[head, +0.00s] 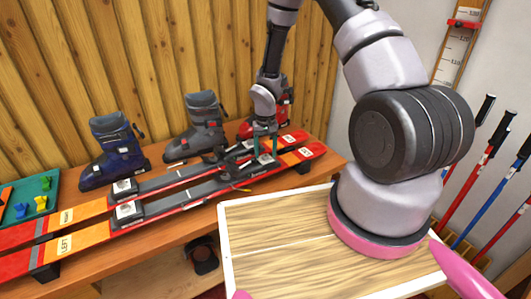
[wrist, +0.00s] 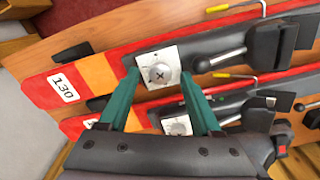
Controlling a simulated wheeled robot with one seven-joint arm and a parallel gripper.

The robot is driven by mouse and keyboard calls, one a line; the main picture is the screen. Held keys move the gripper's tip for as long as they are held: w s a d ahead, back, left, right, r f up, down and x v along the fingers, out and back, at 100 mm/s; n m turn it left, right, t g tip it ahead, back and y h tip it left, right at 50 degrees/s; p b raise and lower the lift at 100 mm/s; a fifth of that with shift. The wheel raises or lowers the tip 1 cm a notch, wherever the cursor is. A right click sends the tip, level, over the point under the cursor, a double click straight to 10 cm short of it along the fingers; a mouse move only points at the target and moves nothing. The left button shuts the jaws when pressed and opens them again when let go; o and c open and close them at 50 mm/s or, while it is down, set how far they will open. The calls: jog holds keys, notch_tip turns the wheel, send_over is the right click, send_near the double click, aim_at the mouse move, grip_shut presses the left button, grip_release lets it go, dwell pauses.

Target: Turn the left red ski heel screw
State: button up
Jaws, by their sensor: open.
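Two red and orange skis lie side by side on the bench. The near one, marked LEFT, is the left red ski (head: 185,197); in the wrist view it is the upper ski (wrist: 95,72), with a 130 label. Its heel screw (wrist: 160,73), a round grey head with a cross slot on a white plate, lies between my fingertips in the wrist view. My gripper (head: 265,146) is open, its teal fingers (wrist: 159,84) on either side of the screw; I cannot tell whether they touch it. The other ski's heel screw (wrist: 178,128) shows below.
Blue (head: 115,150), grey (head: 196,127) and red (head: 279,112) boots stand behind the skis. A green tray (head: 40,190) is at the left. A lever (wrist: 216,60) lies beside the screw. Ski poles (head: 482,170) stand at the right.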

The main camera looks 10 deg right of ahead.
jog(key=shift+f, duration=0.25)
grip_shut()
jog(key=shift+n, duration=0.3)
jog(key=n, duration=0.5)
jog(key=shift+n, duration=0.3)
jog(key=n, duration=0.5)
jog(key=shift+n, duration=0.3)
